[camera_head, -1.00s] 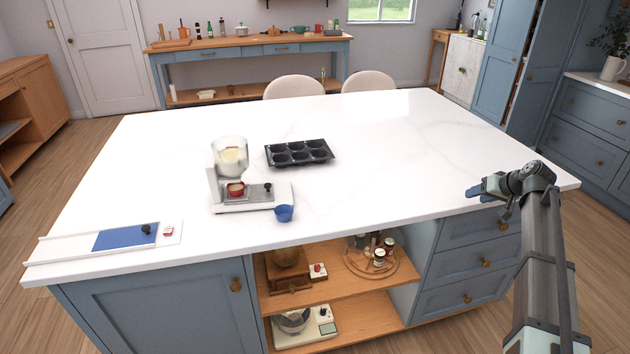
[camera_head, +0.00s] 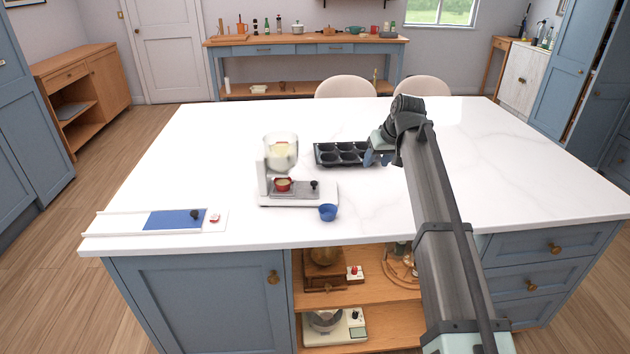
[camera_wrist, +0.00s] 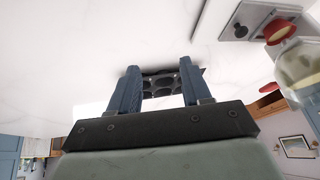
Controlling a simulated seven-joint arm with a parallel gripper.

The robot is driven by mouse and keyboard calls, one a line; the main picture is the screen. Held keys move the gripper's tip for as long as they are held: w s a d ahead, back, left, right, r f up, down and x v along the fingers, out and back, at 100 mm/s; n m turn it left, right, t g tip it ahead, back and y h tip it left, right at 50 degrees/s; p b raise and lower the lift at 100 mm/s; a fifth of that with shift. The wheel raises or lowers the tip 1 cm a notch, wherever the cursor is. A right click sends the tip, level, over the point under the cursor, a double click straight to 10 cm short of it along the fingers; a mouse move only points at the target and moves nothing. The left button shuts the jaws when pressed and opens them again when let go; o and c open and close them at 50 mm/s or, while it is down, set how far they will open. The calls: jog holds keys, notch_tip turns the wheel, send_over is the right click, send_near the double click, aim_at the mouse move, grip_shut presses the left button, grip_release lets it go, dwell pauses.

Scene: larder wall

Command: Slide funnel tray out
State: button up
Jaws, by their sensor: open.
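A white countertop machine with a clear hopper (camera_head: 281,150) of pale stuff stands on the island. In its base is a grey tray (camera_head: 298,189) with a black knob (camera_head: 314,185); a red-rimmed round cup or funnel (camera_head: 283,184) sits at its left end, under the hopper. I take this to be the funnel tray. In the wrist view the tray (camera_wrist: 247,16) and red rim (camera_wrist: 281,27) show at upper right. My gripper (camera_head: 377,157) is open and empty at the muffin tin's right end, right of and behind the machine. The wrist view shows its fingers apart (camera_wrist: 160,70).
A black muffin tin (camera_head: 340,154) lies behind and right of the machine, seen between my fingers in the wrist view. A blue cup (camera_head: 328,212) stands at the base's front right. A white board with a blue panel (camera_head: 173,220) lies at left. The countertop's right side is clear.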

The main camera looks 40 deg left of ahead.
jog(key=n, duration=0.2)
send_near(314, 182)
notch_tip(314, 182, up, 5)
jog(key=d, duration=0.1)
jog(key=shift+h, duration=0.4)
jog(key=x, duration=0.9)
jog(key=s+x, duration=0.1)
jog(key=x, duration=0.3)
jog(key=shift+f, duration=0.45)
jog(key=shift+c, duration=0.5)
grip_shut()
